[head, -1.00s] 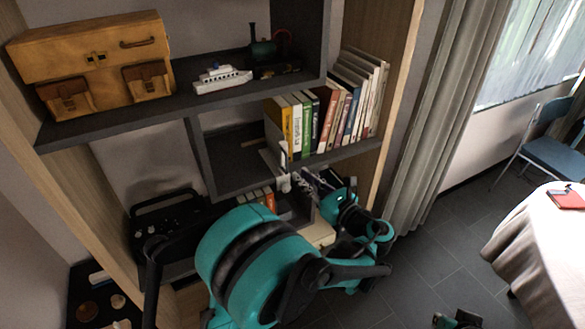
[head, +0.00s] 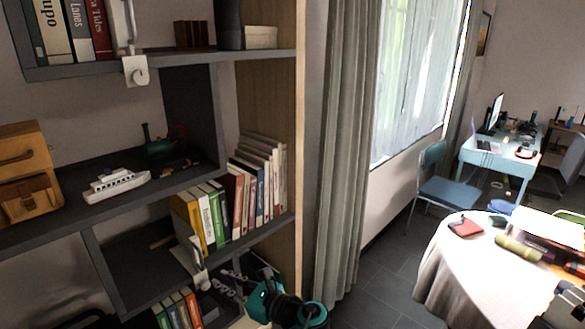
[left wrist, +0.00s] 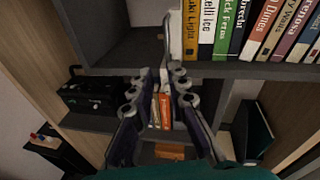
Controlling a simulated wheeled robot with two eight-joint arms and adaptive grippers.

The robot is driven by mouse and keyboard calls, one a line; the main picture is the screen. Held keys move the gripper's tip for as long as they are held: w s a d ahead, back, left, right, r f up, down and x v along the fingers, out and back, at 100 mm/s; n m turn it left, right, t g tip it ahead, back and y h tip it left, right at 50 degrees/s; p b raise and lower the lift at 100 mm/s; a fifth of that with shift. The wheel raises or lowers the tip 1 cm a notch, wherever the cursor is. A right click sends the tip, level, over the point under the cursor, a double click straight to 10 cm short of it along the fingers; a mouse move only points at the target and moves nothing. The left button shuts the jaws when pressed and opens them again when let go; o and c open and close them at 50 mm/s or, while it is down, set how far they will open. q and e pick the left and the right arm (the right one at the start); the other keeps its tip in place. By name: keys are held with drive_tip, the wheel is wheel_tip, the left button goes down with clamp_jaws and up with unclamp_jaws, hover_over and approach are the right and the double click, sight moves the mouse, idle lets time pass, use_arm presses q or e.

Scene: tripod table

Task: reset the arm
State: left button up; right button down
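My left gripper (head: 228,284) is in front of the lower shelves in the head view, with my teal arm below and to its right. In the left wrist view its two fingers (left wrist: 160,82) stand apart with nothing between them. Orange and white books (left wrist: 160,110) show behind the gap, on a lower shelf. A pale upright piece (left wrist: 166,40) stands at the shelf edge just beyond the fingertips. I cannot tell whether the fingers touch anything. My right gripper is in neither current view.
The bookcase holds a row of books (head: 240,197), a toy ship (head: 116,184) and a brown bag (head: 25,180). Shelf edges are close around the left gripper. A round table (head: 440,262) with a cloth, a blue chair (head: 434,180) and a desk stand right. Floor between is clear.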

use_arm(q)
drive_tip(key=s+a+f+n+g+h, duration=0.2)
drive_tip(key=s+a+f+n+h, duration=0.3)
drive_tip(key=s+n+h, duration=0.3)
drive_tip(key=s+d+f+n+h, duration=0.3)
drive_tip(key=s+d+n+h, duration=0.3)
drive_tip(key=s+n, duration=0.4)
drive_tip(key=n, duration=0.4)
drive_tip(key=shift+s+d+n+t, duration=0.3)
drive_tip(key=shift+s+d+t, duration=0.05)
drive_tip(key=shift+s+t, duration=0.05)
idle(0.7)
